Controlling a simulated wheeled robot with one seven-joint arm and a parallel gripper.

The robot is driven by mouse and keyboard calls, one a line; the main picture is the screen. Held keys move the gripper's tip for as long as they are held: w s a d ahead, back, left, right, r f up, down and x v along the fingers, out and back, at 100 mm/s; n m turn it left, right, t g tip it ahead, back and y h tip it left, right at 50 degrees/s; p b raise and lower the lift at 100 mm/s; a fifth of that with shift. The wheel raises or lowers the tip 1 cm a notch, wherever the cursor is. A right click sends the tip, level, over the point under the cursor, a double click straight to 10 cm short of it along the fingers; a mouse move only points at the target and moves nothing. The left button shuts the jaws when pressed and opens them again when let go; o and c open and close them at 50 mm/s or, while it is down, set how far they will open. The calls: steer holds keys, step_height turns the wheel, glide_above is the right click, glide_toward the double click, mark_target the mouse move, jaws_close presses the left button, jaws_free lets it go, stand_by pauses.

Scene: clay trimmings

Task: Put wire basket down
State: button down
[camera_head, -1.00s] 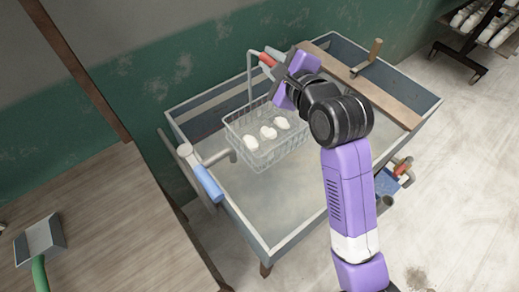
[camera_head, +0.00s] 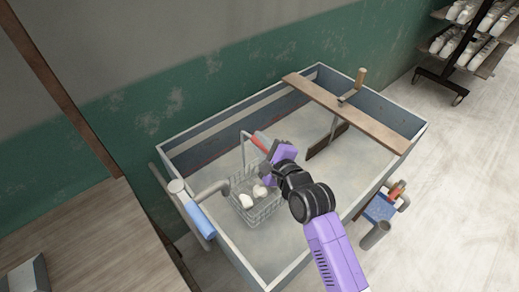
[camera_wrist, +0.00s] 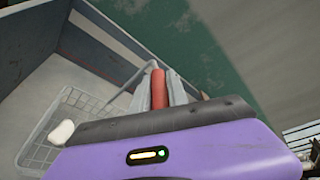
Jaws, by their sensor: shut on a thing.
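The wire basket (camera_head: 262,214) is a light grey mesh basket with a tall handle and a red grip (camera_head: 260,142). It holds white lumps of clay (camera_head: 247,200). It is inside the large grey-walled trough (camera_head: 232,262), near its left side; I cannot tell if it touches the trough floor. My gripper (camera_head: 267,148) is shut on the red grip. In the wrist view the red grip (camera_wrist: 158,88) lies between my fingers, and part of the basket (camera_wrist: 42,150) with one white lump shows at left. My arm hides part of the basket.
A wooden plank (camera_head: 350,115) lies across the trough, with a wooden-handled tool (camera_head: 356,84) on it. A pipe with a blue sleeve (camera_head: 200,220) stands at the trough's left edge. A wooden table (camera_head: 80,250) is at left.

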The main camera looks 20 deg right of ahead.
steer(key=shift+f, duration=1.5)
steer(key=c, duration=1.3)
jaws_free()
steer(key=shift+f, duration=0.15)
steer(key=b+v, duration=0.1)
steer(key=v, duration=1.1)
steer(key=shift+r, duration=0.2)
